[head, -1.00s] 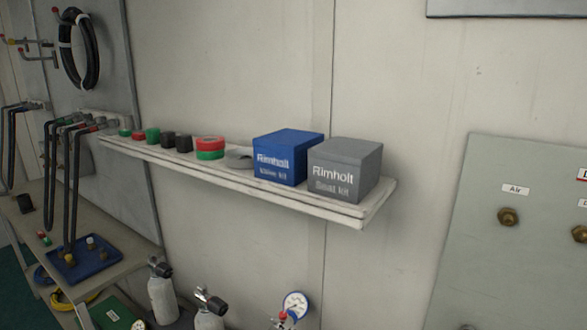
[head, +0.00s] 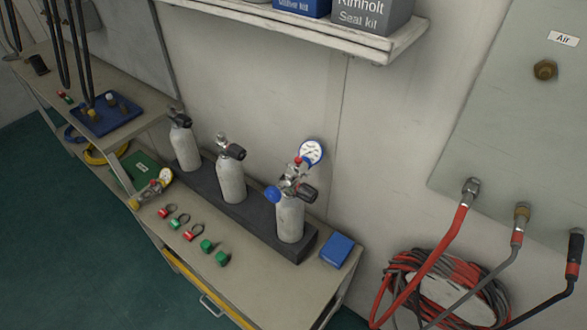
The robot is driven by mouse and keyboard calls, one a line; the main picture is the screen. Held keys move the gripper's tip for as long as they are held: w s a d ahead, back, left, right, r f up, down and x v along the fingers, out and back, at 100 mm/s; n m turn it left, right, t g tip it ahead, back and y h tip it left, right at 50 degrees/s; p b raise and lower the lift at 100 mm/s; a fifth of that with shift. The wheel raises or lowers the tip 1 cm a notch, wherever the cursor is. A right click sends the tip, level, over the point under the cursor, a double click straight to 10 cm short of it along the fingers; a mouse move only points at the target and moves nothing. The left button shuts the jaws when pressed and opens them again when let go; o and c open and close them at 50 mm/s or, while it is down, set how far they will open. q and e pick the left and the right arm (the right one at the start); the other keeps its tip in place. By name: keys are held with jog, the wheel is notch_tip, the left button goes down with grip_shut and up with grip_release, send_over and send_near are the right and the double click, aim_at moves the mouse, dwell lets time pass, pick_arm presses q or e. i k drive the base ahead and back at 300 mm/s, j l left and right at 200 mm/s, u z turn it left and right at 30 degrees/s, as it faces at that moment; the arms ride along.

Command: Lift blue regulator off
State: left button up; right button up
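A regulator with a blue round knob (head: 272,194) and a pressure gauge (head: 311,152) is fitted on top of the rightmost grey cylinder (head: 290,219). A black knob shows on the right side of that cylinder's valve. The cylinder stands upright in a dark rack (head: 245,218) on the bench. Another regulator with a gauge and red and yellow parts (head: 152,188) lies on the left of the bench. Neither of my grippers is in view.
Two more upright cylinders (head: 231,176) stand left in the rack. Green and red caps or rings (head: 180,221) lie along the bench (head: 265,290). A blue box (head: 337,250) sits at its right end. A shelf (head: 375,50) overhangs behind. Red and grey hoses (head: 420,270) hang at right.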

aim_at(311, 152)
jog(key=k+j+z, duration=0.15)
jog(key=z, duration=0.3)
jog(key=k+z, duration=0.4)
jog(key=i+j, duration=0.05)
